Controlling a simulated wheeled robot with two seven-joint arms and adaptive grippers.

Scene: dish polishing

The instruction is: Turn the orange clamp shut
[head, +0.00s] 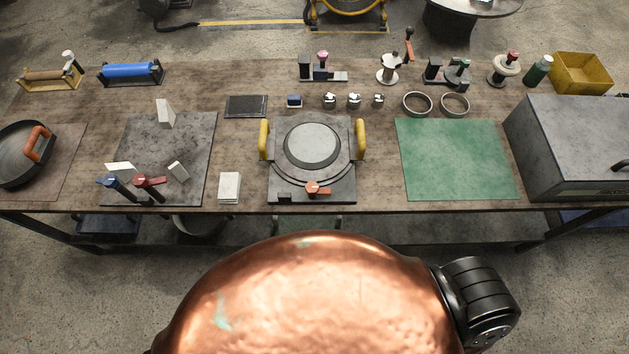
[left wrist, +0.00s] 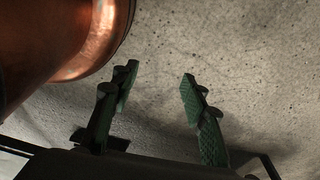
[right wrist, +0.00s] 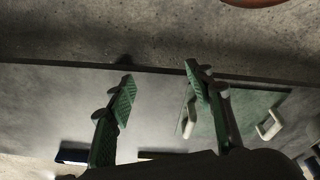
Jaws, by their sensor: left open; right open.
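The orange clamp (head: 317,188) sits at the front edge of a dark square fixture (head: 285,182) in the middle of the bench. Its orange handle lies roughly sideways, pointing left from a small pivot. A round grey disc (head: 313,144) lies in the fixture's ring, between two yellow handles. My left gripper (left wrist: 158,82) is open and empty over bare concrete floor. My right gripper (right wrist: 160,80) is open and empty, with a grey surface beyond it. Neither gripper shows in the head view, and the clamp shows in neither wrist view.
A white block (head: 229,187) stands left of the fixture. Red and blue handled tools (head: 150,183) lie farther left on a dark mat (head: 200,140). A green mat (head: 456,158) right of the fixture is bare. A large grey box (head: 575,145) stands at the right end.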

